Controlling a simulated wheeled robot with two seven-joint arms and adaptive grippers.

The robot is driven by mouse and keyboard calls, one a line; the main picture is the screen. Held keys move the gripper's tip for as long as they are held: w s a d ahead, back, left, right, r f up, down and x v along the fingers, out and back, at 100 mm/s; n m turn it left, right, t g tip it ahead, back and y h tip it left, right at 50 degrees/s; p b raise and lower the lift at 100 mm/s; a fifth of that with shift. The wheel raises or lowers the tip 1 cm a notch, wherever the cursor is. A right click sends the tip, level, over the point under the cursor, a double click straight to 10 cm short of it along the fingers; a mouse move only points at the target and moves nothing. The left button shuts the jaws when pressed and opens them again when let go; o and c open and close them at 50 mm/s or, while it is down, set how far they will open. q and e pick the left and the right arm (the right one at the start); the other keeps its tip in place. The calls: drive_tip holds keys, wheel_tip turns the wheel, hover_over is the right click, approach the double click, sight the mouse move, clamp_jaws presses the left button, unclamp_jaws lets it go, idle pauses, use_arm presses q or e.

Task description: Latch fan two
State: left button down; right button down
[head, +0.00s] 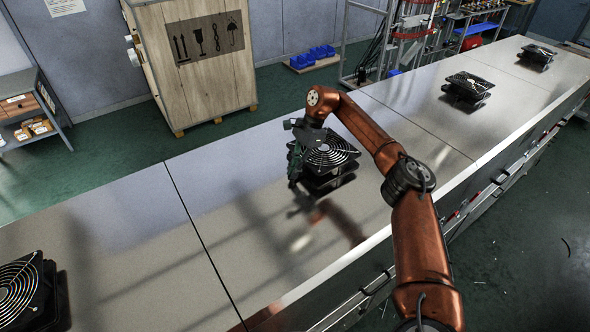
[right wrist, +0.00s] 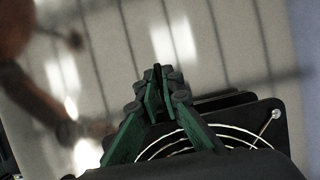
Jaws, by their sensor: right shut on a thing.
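A black fan (head: 330,152) with a pale ring guard sits on the steel top of the long dryer, near the middle of the head view. Part of its frame and guard (right wrist: 262,125) shows at the lower right in the right wrist view. My right gripper (head: 293,165) is at the fan's left side, with its green fingers pointing down. In the right wrist view the fingertips (right wrist: 158,90) are close together, shut on a small dark part that looks like the fan's latch; the fingers mostly hide it. My left gripper is not in view.
More fans stand along the dryer top: one at the lower left (head: 28,290), and two farther right, nearer (head: 467,87) and farther (head: 537,56). The steel top between them is clear. A wooden crate (head: 200,65) stands on the floor behind.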

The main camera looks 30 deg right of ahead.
drive_tip(key=shift+w+r, duration=0.1)
drive_tip(key=shift+r, duration=0.05)
idle(0.3)
drive_tip(key=c, duration=2.1)
unclamp_jaws()
drive_tip(key=v, duration=1.1)
drive_tip(key=shift+d+r, duration=0.25)
drive_tip(key=shift+r, duration=0.1)
